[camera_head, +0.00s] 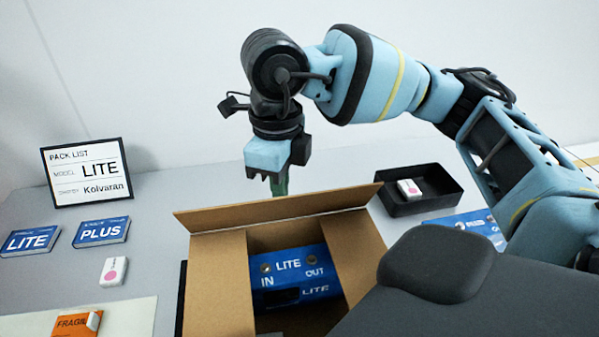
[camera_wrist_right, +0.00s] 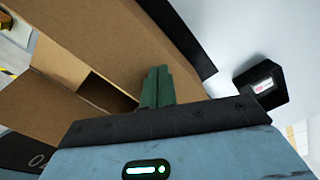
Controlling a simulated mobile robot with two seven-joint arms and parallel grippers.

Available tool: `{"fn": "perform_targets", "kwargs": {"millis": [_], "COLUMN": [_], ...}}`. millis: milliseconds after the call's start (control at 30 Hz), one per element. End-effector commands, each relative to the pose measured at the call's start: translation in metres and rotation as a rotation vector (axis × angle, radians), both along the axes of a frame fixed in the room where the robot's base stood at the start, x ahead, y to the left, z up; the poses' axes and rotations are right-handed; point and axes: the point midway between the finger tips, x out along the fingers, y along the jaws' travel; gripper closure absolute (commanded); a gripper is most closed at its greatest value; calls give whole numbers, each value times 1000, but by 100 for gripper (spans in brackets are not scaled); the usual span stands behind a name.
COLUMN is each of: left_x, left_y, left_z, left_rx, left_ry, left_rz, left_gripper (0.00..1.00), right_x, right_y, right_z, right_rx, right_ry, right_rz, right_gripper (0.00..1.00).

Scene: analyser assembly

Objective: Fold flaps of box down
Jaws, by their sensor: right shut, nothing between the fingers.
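The open brown cardboard box (camera_head: 222,290) stands in front of me on the table. Its far flap (camera_head: 225,216) stands up along the back edge. Left and right cardboard panels border the opening, and the near side is hidden by a dark part of my body. A blue LITE unit (camera_head: 290,270) lies inside. My right gripper (camera_head: 279,186) is shut and empty, pointing down just behind the far flap; whether it touches is unclear. In the right wrist view its green fingers (camera_wrist_right: 157,86) are together beside the box cardboard (camera_wrist_right: 110,45). My left gripper is not in view.
A black tray (camera_head: 440,203) with a white pink-dotted item sits right of the box. LITE (camera_head: 30,240) and PLUS (camera_head: 101,232) cards, another white item (camera_head: 113,271), an orange FRAGILE packet (camera_head: 72,324) and the pack list sign (camera_head: 85,173) are at left.

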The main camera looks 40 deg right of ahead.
Motion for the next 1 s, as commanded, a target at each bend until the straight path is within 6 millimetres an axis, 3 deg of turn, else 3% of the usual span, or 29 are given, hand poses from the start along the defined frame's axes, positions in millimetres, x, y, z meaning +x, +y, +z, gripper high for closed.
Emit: {"fn": "perform_targets", "kwargs": {"millis": [1000], "left_x": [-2], "left_y": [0], "left_z": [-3], "left_rx": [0], "left_ry": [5], "left_rz": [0], "left_gripper": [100], "right_x": [-35], "right_y": [21], "right_z": [-20], "right_rx": [-1], "right_ry": [3], "right_rz": [3], "right_gripper": [100]}}
